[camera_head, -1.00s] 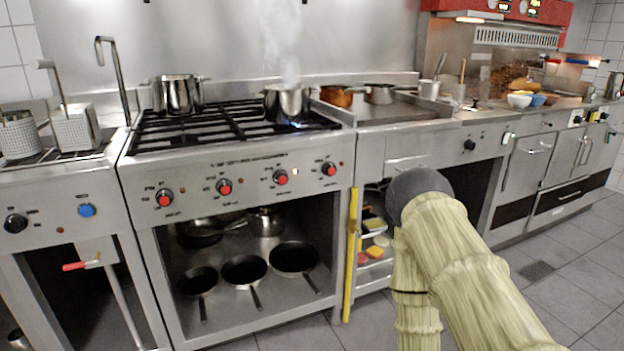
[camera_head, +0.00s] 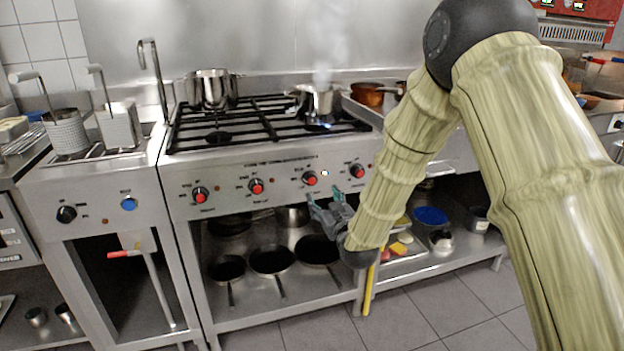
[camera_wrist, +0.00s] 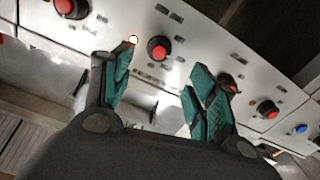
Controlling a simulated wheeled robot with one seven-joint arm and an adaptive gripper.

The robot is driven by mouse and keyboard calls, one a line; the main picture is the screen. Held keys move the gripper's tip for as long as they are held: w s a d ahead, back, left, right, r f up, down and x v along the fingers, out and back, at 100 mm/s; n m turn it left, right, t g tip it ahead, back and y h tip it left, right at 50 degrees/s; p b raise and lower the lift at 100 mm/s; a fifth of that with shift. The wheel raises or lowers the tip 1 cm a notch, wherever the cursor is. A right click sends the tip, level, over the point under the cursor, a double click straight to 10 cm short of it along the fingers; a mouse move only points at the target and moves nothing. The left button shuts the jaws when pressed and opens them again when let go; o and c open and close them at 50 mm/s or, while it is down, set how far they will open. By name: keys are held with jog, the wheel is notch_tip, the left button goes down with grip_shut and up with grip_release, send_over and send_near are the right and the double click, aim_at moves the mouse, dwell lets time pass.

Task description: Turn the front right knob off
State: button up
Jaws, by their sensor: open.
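A row of red-centred knobs runs along the stove front (camera_head: 240,215). The rightmost knob (camera_head: 357,171) and the third from left (camera_head: 311,178) are nearest my gripper (camera_head: 325,195). A small light (camera_head: 325,173) just right of the third knob glows white; other lights look dull red. My gripper is open and empty, just below and in front of these two knobs. In the wrist view the third knob (camera_wrist: 158,50) shows ahead between the spread fingers, apart from them; the rightmost knob (camera_wrist: 70,8) is at upper left. Knob labels are too small to read.
A steaming pot (camera_head: 320,101) stands at the burners' right, with blue flame beneath. A larger pot (camera_head: 211,90) stands at the back left. Pans (camera_head: 272,260) lie on the open shelf below.

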aim_at(312, 181)
jog(key=x, duration=0.5)
jog(key=b+x, duration=0.1)
jog(key=x, duration=0.5)
jog(key=shift+r, duration=0.2)
jog(key=shift+c, duration=0.2)
jog(key=c, duration=1)
